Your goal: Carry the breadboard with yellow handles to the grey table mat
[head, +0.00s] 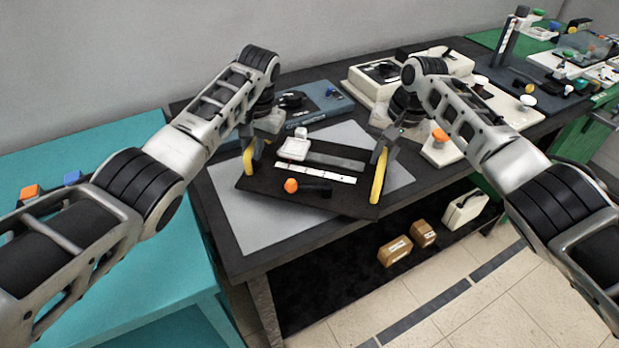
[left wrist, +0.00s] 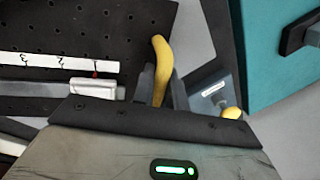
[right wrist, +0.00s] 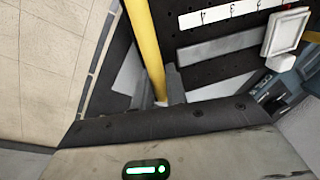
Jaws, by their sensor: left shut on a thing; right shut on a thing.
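The black breadboard (head: 265,190) with yellow handles is over the grey table mat (head: 250,228) on the dark table. I cannot tell whether it touches the mat. My left gripper (head: 251,150) is shut on the left yellow handle (head: 248,158), which also shows in the left wrist view (left wrist: 161,62). My right gripper (head: 385,148) is shut on the right yellow handle (head: 378,178), also in the right wrist view (right wrist: 145,45). The board bears a white strip with marks (head: 330,173), a white square mount (head: 293,148) and an orange-tipped black rod (head: 291,185). The board hides the mat's middle.
A blue-grey tray (head: 325,100) with black parts and a white instrument (head: 377,78) stand behind the mat. A white block with an orange knob (head: 440,150) is right of it. A teal table (head: 60,165) is at left. Brown boxes (head: 395,250) lie on the lower shelf.

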